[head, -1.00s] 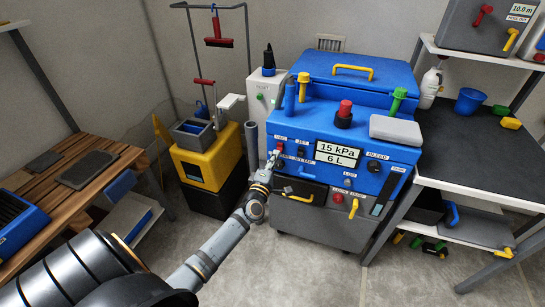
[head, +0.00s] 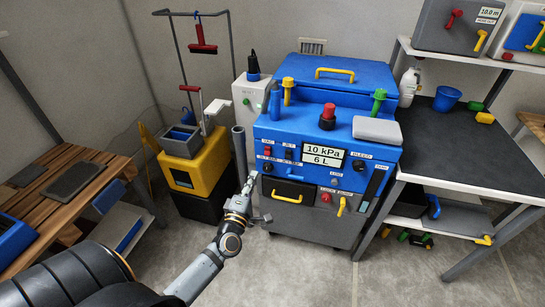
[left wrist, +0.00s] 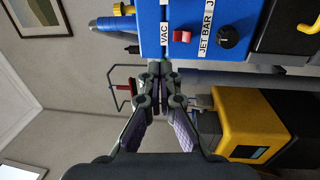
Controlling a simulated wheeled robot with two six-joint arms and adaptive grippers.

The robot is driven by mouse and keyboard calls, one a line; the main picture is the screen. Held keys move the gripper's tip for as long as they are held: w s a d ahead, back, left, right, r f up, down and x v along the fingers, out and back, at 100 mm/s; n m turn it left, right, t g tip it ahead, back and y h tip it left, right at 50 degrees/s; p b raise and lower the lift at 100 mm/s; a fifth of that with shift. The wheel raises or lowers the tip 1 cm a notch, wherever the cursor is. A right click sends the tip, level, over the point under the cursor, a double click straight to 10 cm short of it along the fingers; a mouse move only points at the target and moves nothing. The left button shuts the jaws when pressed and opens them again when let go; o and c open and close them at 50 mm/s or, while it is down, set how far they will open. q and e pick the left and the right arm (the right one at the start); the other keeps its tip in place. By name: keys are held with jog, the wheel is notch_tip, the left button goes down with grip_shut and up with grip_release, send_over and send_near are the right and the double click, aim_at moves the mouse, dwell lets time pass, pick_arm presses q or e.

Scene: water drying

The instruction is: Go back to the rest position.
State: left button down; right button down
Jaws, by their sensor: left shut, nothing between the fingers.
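My left gripper (head: 250,179) is shut and empty, just in front of the left edge of the blue machine (head: 326,136). In the left wrist view the closed fingers of my left gripper (left wrist: 160,72) point at the machine's side by the VAC label. A red VAC switch (left wrist: 182,36) and a black JET BAR knob (left wrist: 229,37) show there, apart from the fingers. The machine's display (head: 322,155) reads 10 kPa and 6 L. My right gripper is in neither view.
A yellow unit (head: 190,165) stands left of the machine. A wooden table (head: 60,195) is at the left. A dark-topped bench (head: 460,150) with a blue cup (head: 447,98) is at the right. The floor (head: 300,270) in front of the machine is clear.

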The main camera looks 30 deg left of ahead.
pick_arm(q)
jog(key=shift+f, duration=0.1)
jog(key=s+d+f+m+g+h+p, duration=0.15)
jog(key=s+f+m+g+p, duration=0.3)
jog(key=f, duration=0.85)
jog(key=s+f+m+g+h+p, duration=0.2)
jog(key=s+f+m+g, duration=0.35)
jog(key=f, duration=0.65)
jog(key=s+d+f+m+g+p, duration=0.1)
jog(key=s+f+m+g, duration=0.1)
jog(key=s, duration=0.8)
jog(key=s+d+f+m+g+p, duration=0.1)
jog(key=s+f+m, duration=0.4)
jog(key=s, duration=0.5)
jog(key=s+d+f+m+g+p, duration=0.1)
jog(key=s+f+m+g+p, duration=0.2)
jog(key=s+f, duration=0.4)
jog(key=s+m+g, duration=0.1)
jog(key=s, duration=0.2)
jog(key=shift+s+d+g, duration=0.2)
jog(key=shift+s+g, duration=0.15)
jog(key=shift+g, duration=0.05)
